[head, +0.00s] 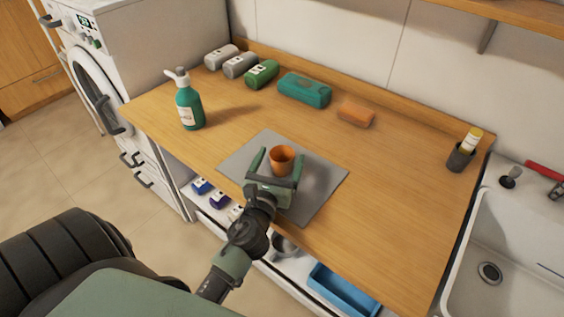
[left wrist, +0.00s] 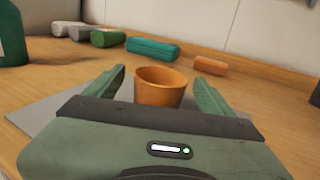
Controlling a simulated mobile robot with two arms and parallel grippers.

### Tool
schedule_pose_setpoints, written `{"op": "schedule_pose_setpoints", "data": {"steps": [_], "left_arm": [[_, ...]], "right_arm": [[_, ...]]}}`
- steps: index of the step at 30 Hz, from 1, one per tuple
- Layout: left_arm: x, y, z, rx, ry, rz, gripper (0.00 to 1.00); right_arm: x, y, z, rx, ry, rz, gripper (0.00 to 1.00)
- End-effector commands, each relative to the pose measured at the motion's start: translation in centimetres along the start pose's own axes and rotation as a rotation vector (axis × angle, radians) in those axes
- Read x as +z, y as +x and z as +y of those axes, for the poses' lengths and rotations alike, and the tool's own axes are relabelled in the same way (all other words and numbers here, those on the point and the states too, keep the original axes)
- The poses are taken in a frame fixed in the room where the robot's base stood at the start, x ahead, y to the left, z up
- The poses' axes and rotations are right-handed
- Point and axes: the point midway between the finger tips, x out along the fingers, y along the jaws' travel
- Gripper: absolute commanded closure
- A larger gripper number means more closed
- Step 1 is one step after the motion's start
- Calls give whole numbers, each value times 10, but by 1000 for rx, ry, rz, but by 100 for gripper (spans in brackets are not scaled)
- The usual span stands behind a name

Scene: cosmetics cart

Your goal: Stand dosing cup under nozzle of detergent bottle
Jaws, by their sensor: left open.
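The dosing cup (head: 281,158) is a small orange cup standing upright on a grey mat (head: 322,184) on the wooden counter. It also shows in the left wrist view (left wrist: 160,90), between the two fingers. My left gripper (head: 278,167) is open, with one finger on each side of the cup; I cannot tell whether either touches it. The detergent bottle (head: 189,107) is teal with a white pump head and nozzle, standing at the counter's left part. Its lower side shows at the left edge of the left wrist view (left wrist: 12,35). My right gripper is not in view.
Several rolled bundles (head: 240,65) and a teal pack (head: 304,90) lie along the back, with an orange block (head: 356,112). A dark holder (head: 460,156) stands near the sink (head: 500,235). The counter between bottle and mat is clear.

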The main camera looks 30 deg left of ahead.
Motion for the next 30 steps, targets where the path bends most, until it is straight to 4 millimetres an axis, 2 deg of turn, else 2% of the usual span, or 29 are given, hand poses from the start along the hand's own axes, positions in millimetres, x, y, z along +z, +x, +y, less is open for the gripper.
{"op": "schedule_pose_setpoints", "data": {"steps": [2, 5, 9, 10, 11, 17, 22, 26, 30], "left_arm": [[0, 0, 0, 0, 0, 0, 16], [0, 0, 0, 0, 0, 0, 41], [0, -1, 0, -1, 0, 0, 79], [0, -1, 0, -1, 0, 0, 79], [0, -1, 0, -1, 0, 0, 86], [1, -1, 0, -1, -1, 0, 86], [12, 0, 0, -1, -1, -2, 86], [33, 0, 0, -3, 1, -3, 86], [68, -1, -1, -5, 2, -5, 86]], "right_arm": [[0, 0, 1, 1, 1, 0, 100], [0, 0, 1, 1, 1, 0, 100], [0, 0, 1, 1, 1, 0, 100], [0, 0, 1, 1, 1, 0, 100], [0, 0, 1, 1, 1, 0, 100], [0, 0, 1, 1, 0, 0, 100], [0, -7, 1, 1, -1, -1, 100], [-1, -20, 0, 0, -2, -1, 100], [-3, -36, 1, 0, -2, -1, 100]]}}
